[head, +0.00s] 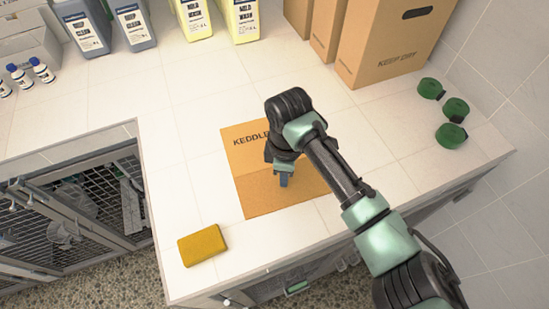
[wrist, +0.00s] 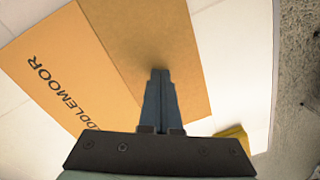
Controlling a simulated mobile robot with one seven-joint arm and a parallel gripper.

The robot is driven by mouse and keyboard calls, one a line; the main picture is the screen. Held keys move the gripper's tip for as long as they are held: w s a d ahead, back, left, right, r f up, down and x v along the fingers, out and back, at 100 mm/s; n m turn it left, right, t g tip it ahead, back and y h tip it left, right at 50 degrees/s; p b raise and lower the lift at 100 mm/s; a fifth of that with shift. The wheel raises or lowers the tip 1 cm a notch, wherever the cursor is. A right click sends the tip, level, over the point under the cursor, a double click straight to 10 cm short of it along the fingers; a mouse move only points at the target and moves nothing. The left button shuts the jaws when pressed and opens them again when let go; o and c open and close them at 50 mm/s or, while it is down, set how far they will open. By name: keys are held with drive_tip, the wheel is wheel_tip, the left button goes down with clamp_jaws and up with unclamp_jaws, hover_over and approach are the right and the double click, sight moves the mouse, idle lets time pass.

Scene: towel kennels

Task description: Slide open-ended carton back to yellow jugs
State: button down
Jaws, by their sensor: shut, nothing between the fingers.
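The open-ended carton (head: 240,158) lies on the white tiled counter, an orange-brown box with "KEDDLE…" printed on its far part and a darker near part. It also shows in the wrist view (wrist: 75,55), where the lettering ends in "DDLEMOOR". My gripper (head: 284,181) is shut and empty, pointing down over the carton's darker part (wrist: 185,50). I cannot tell whether the fingertips (wrist: 160,74) touch it. Two yellow jugs (head: 195,18) (head: 243,20) stand at the back of the counter, beyond the carton. My arm hides the carton's right side.
Grey-blue jugs (head: 134,24) stand left of the yellow ones. Tall brown cartons (head: 385,45) stand at the back right, near green rolls (head: 451,134). A yellow sponge-like block (head: 202,246) lies at the front left. The counter between carton and yellow jugs is clear.

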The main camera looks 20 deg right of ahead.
sight(265, 137)
drive_tip(key=shift+w+a+b, duration=0.1)
drive_tip(key=shift+w+b, duration=1.35)
drive_tip(key=shift+w, duration=1.1)
drive_tip(key=shift+w+r, duration=0.1)
drive_tip(key=shift+w, duration=0.35)
drive_tip(key=shift+w+f+b, duration=0.2)
drive_tip(key=shift+w+b, duration=0.4)
drive_tip(key=shift+b, duration=0.35)
drive_tip(key=shift+w+a+f+b, duration=0.1)
drive_tip(key=shift+w+a+b, duration=0.05)
drive_tip(key=shift+w+b, duration=1.5)
drive_tip(key=shift+w+r+b, duration=0.2)
drive_tip(key=shift+w+b, duration=0.45)
drive_tip(key=shift+b, duration=0.4)
drive_tip(key=shift+w+b, duration=0.15)
drive_tip(key=shift+b, duration=0.2)
